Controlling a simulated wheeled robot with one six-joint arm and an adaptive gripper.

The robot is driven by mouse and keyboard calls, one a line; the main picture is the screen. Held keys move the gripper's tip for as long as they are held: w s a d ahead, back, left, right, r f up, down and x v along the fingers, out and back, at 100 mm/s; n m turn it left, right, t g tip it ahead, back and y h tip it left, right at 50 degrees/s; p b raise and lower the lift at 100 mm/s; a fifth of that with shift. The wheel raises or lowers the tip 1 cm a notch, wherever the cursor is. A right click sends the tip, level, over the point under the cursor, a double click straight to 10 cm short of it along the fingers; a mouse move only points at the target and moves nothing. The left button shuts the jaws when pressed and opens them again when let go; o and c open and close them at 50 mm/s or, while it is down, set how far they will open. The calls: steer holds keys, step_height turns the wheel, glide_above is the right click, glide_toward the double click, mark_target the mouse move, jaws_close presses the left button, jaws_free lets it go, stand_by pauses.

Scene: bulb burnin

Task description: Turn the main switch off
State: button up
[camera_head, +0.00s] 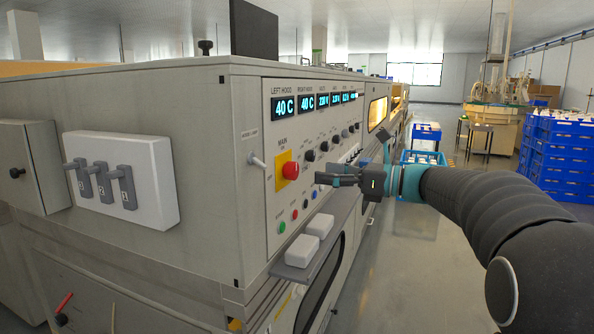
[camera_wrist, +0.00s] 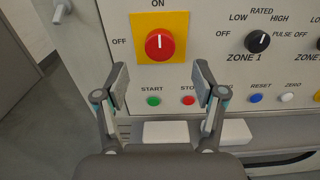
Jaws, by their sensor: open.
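The main switch is a red round knob (camera_head: 290,170) on a yellow plate on the front of the grey control panel. It also shows in the wrist view, as the red knob (camera_wrist: 160,44) with ON above it and OFF to its left. A small pale mark on the knob appears to point up, towards ON. My gripper (camera_head: 327,180) is open, its fingers in front of the panel, to the right of the knob in the head view. In the wrist view my gripper (camera_wrist: 161,88) has its fingers spread to either side, below the knob. They do not touch it.
Below the knob are the green START button (camera_wrist: 153,101) and the red STOP button (camera_wrist: 188,100). A black ZONE 1 knob (camera_wrist: 258,41) is to the right. A shelf with white blocks (camera_head: 302,250) juts out below. Levers (camera_head: 100,185) sit on the left side.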

mark_target(296, 170)
steer(key=x, duration=0.7)
steer(key=shift+w+a+f, duration=0.1)
steer(key=shift+a, duration=0.25)
steer(key=c, duration=1.1)
